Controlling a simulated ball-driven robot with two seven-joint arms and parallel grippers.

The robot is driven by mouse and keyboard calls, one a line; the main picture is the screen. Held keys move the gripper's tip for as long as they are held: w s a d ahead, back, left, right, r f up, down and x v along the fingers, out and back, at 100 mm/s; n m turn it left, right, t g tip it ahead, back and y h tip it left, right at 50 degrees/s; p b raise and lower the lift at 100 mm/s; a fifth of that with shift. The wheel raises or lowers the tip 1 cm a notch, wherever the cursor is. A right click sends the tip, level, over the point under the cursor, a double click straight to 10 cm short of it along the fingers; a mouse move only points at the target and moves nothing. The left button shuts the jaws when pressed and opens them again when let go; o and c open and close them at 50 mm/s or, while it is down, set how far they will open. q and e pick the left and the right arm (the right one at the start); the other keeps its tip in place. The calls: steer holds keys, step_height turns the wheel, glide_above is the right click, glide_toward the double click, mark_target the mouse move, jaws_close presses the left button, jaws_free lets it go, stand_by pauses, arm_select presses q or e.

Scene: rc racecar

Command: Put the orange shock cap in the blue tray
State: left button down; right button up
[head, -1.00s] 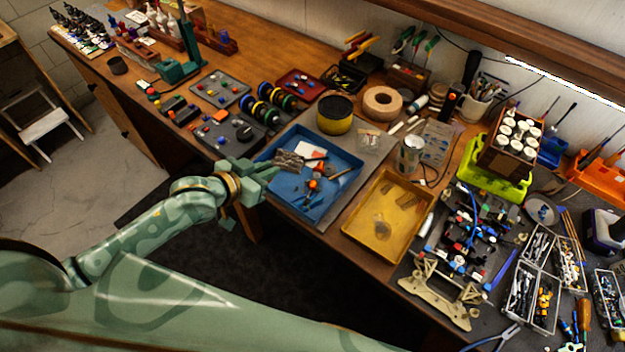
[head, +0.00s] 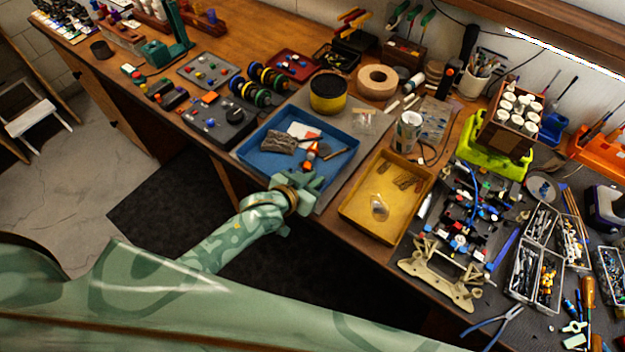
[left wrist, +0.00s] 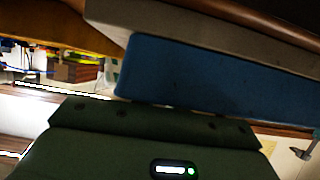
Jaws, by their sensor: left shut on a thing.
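The blue tray (head: 257,161) lies at the front of the bench in the head view. Its outer wall (left wrist: 215,82) fills much of the left wrist view. My left gripper (head: 314,180) is at the tray's near edge and hides part of that edge. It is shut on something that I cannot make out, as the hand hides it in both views. Orange pieces (head: 312,149) lie inside the tray, and I cannot tell whether one is the orange shock cap. My right gripper is not in view.
A grey-brown block (head: 280,144) and a dark-handled tool (head: 342,154) also lie in the blue tray. A yellow tray (head: 362,222) stands close on its right. A yellow-and-black tin (head: 328,92) stands behind. The floor in front of the bench is clear.

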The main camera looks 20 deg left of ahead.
arm_select(q)
steer(key=shift+f, duration=0.1)
steer(key=c, duration=1.7)
jaws_free()
